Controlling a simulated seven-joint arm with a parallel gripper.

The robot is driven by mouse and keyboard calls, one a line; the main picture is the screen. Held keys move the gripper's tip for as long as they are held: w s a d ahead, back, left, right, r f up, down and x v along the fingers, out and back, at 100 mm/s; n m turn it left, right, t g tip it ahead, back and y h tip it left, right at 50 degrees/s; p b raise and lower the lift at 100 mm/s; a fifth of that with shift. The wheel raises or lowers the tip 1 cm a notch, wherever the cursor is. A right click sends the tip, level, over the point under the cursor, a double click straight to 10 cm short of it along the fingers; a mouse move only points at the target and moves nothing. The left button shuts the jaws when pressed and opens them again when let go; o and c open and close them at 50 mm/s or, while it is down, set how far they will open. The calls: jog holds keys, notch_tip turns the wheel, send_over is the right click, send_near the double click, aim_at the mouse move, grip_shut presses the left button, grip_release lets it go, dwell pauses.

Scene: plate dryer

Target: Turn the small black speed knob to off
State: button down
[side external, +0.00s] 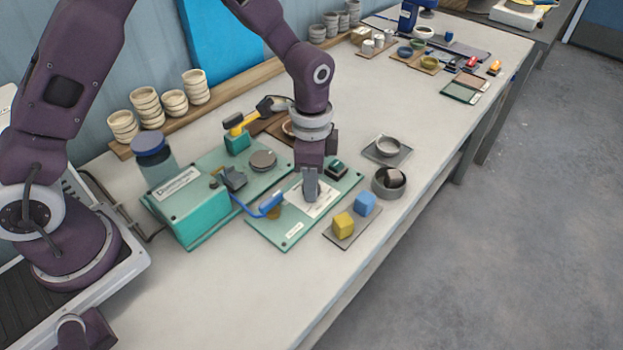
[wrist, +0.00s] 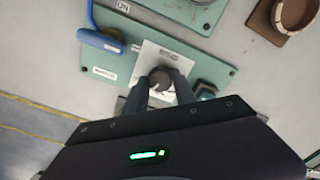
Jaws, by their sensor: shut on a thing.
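The small dark speed knob (wrist: 160,80) stands on a white label plate (wrist: 149,62) on a green panel. My gripper (wrist: 160,92) is shut on the knob, with one finger on each side of it in the wrist view. In the side external view my gripper (side external: 310,187) points down over the white plate (side external: 300,202), and the knob is hidden behind the fingers. The mark the knob points to is too small to read.
A blue-handled lever (side external: 271,203) lies left of my gripper, and a dark green switch (side external: 336,166) sits close on the right. A yellow block (side external: 343,222) and a blue block (side external: 365,203) stand on a tray in front. A grey bowl (side external: 388,181) is to the right.

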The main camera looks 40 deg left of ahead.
jog(key=n, duration=0.4)
jog(key=shift+n, duration=0.3)
jog(key=n, duration=0.3)
jog(key=shift+n, duration=0.4)
jog(key=n, duration=0.4)
jog(key=shift+n, duration=2)
jog(key=c, duration=1)
grip_release()
jog(key=shift+r, duration=0.15)
